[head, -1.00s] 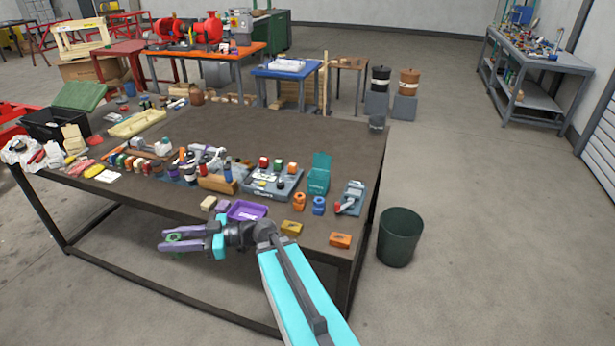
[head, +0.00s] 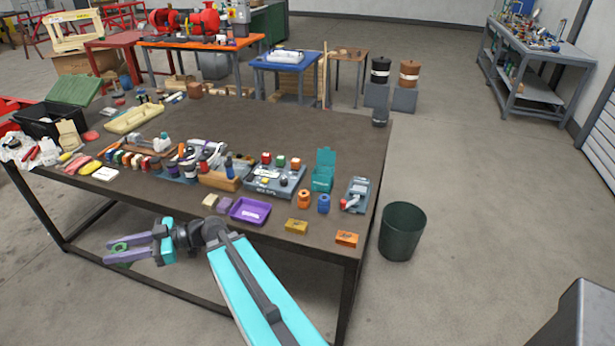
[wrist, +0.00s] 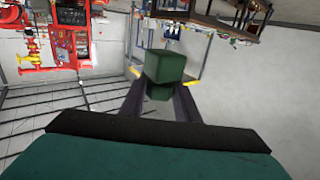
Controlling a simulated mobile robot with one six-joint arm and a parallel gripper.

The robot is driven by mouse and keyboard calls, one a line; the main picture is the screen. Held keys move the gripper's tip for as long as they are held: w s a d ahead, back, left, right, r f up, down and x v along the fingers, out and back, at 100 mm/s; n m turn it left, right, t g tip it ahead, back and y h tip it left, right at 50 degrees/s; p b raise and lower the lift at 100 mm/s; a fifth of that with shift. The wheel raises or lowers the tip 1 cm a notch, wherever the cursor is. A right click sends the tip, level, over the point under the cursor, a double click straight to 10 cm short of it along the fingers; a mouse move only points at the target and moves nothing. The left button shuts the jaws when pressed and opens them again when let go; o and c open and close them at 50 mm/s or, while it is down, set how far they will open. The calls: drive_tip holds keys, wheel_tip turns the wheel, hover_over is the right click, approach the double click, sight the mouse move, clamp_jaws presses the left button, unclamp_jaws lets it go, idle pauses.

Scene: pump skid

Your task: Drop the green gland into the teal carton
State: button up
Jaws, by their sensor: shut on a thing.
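The green gland (head: 122,247) is held between the purple fingers of my gripper (head: 112,252), at lower left in the head view. My gripper is shut on it, in front of the table's near edge and below the tabletop in the picture. In the wrist view the gland (wrist: 165,67) shows as a dark green block between the fingers. The teal carton (head: 323,172) stands on the table near its right end with its lid raised. It is well to the right of my gripper. The carton's inside is not visible.
The dark table (head: 250,125) carries a purple tray (head: 250,211), a grey device with coloured knobs (head: 274,181), and orange and blue ring-like parts (head: 304,199) near the carton. Yellow and orange blocks lie by the front edge. A dark green bin (head: 402,232) stands on the floor at right.

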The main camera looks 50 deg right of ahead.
drive_tip(key=shift+d, duration=0.25)
drive_tip(key=w+d+r+m+t+h+p, duration=0.1)
drive_tip(key=d+r+m+t+h+p, duration=0.2)
drive_tip(key=d, duration=0.9)
drive_tip(key=w+d+r+m+t+h+p, duration=0.15)
drive_tip(key=d+m+h, duration=0.35)
drive_tip(key=d, duration=0.7)
drive_tip(key=w+d+r+m+t+h+p, duration=0.1)
drive_tip(key=d+r+m+t+h, duration=0.3)
drive_tip(key=d, duration=0.8)
drive_tip(key=s+d+m+g+h+p, duration=0.1)
drive_tip(key=s+d+h, duration=0.4)
drive_tip(key=d, duration=0.6)
drive_tip(key=s+d+m+g+h+p, duration=0.2)
drive_tip(key=s+d+m+h, duration=0.2)
drive_tip(key=s+d, duration=0.4)
drive_tip(key=s+d+f+m+g+h+p, duration=0.1)
drive_tip(key=s+d+h, duration=0.4)
drive_tip(key=d, duration=1)
drive_tip(key=shift+s+m+g+h+p, duration=0.45)
drive_tip(key=shift+s+m+p, duration=0.2)
drive_tip(key=shift+s, duration=0.4)
drive_tip(key=shift+d+f, duration=0.1)
drive_tip(key=shift+f, duration=0.05)
drive_tip(key=shift+f+b, duration=2.85)
drive_tip(key=shift+b, duration=0.25)
